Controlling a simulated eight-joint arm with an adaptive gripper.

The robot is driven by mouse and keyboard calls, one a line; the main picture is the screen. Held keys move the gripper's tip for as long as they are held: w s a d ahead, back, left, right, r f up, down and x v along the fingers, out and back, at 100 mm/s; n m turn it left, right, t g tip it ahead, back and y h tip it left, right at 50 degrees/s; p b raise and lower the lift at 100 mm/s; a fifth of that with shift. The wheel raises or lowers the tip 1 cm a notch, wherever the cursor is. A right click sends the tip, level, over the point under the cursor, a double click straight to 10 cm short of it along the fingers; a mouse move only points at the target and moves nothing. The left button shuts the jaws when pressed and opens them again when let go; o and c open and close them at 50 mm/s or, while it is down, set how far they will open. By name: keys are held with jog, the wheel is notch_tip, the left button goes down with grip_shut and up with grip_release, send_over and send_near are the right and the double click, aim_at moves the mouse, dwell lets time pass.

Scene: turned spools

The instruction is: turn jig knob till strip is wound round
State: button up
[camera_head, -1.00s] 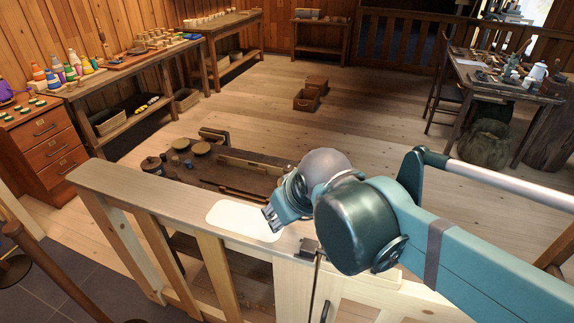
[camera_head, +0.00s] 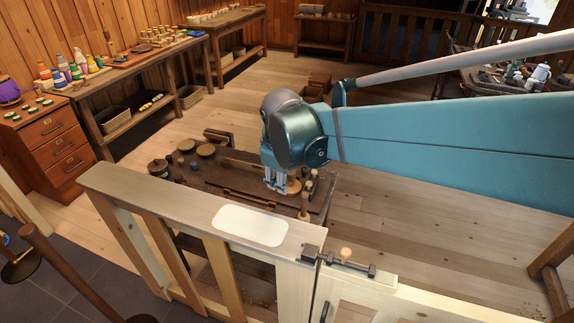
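My gripper (camera_head: 276,184) points down over the right part of a low dark bench (camera_head: 222,182) behind the gate. Its fingers are small here, and I cannot tell whether they are open or shut, or whether they touch anything. A round wooden piece (camera_head: 294,186) sits right beside the fingertips, partly hidden by them; it may belong to the jig. Small upright wooden pieces (camera_head: 308,187) stand to its right. I cannot make out the strip or the knob for certain.
A wooden gate with a flat top rail (camera_head: 160,198) stands in front of the bench, with a metal latch (camera_head: 350,266) at right. Round lidded pots (camera_head: 158,168) stand on the bench's left. A drawer cabinet (camera_head: 50,145) is at left. Floor right of the bench is clear.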

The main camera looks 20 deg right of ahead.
jog(key=w+d+f+n+g+h+p, duration=0.1)
jog(key=w+d+f+n+p, duration=0.2)
jog(key=w, duration=0.3)
jog(key=w+d+f+n+g+h+p, duration=0.1)
jog(key=w+d+f+n+p, duration=0.2)
jog(key=w, duration=0.4)
jog(key=w+d+f+n+g+p, duration=0.2)
jog(key=w+f+n+p, duration=0.1)
jog(key=w, duration=0.4)
jog(key=shift+w+d+f+n+h, duration=0.2)
jog(key=shift+d+f+n+h, duration=0.2)
jog(key=shift+f+n, duration=0.3)
jog(key=shift+f, duration=0.2)
send_over(291, 181)
jog(key=w, duration=0.1)
jog(key=shift+a+f, duration=0.1)
jog(key=shift+f, duration=3.4)
jog(key=c, duration=0.9)
